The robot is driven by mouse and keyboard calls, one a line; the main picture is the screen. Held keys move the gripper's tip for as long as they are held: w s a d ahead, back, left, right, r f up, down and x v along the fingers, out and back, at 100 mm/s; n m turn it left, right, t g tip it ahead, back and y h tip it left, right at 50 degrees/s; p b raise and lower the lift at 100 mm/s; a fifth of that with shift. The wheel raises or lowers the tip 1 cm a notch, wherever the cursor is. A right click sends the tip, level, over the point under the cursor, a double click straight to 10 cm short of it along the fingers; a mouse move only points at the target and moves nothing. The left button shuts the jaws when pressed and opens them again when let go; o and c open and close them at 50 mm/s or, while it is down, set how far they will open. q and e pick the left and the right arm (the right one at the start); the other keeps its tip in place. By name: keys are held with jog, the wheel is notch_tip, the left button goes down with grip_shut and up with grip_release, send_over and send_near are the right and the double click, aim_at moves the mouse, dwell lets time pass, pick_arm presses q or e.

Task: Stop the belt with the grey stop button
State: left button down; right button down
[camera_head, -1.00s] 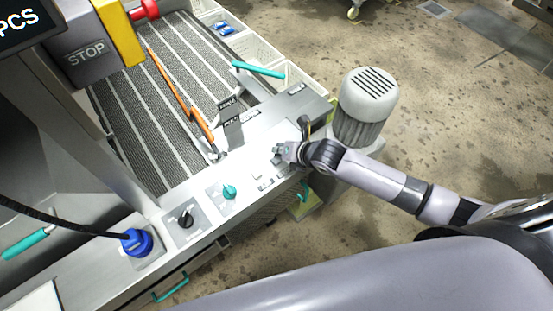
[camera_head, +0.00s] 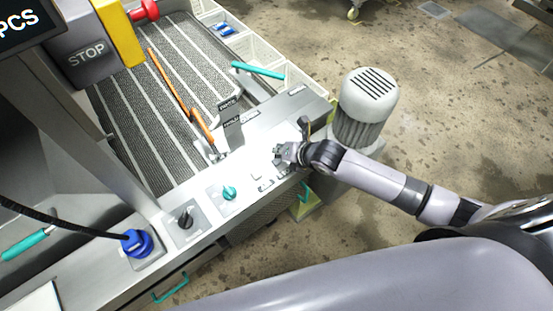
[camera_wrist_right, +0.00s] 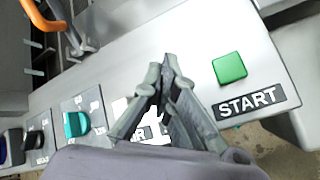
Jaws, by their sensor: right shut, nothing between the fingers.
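My right gripper (camera_head: 279,154) is over the front control panel (camera_head: 210,190) of the belt machine. In the right wrist view its fingers (camera_wrist_right: 168,62) are together and empty. A green button (camera_wrist_right: 229,68) with a START label (camera_wrist_right: 250,104) sits to the right of the fingertips. The ribbed belt (camera_head: 150,110) lies behind the panel. My left gripper is not in view.
A teal knob (camera_head: 229,192) and a black knob (camera_head: 185,220) sit left of my gripper. A blue plug (camera_head: 136,243) is further left. A grey motor (camera_head: 362,110) stands close to the right arm. A grey STOP box (camera_head: 88,55) hangs at upper left.

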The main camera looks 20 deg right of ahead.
jog(key=shift+f, duration=0.2)
jog(key=shift+f, duration=0.25)
jog(key=shift+f+b, duration=0.45)
jog(key=shift+f, duration=0.1)
dwell(0.6)
dwell(0.3)
jog(key=shift+r+p, duration=1)
jog(key=shift+p, duration=0.05)
notch_tip(320, 180, up, 5)
jog(key=p, duration=0.5)
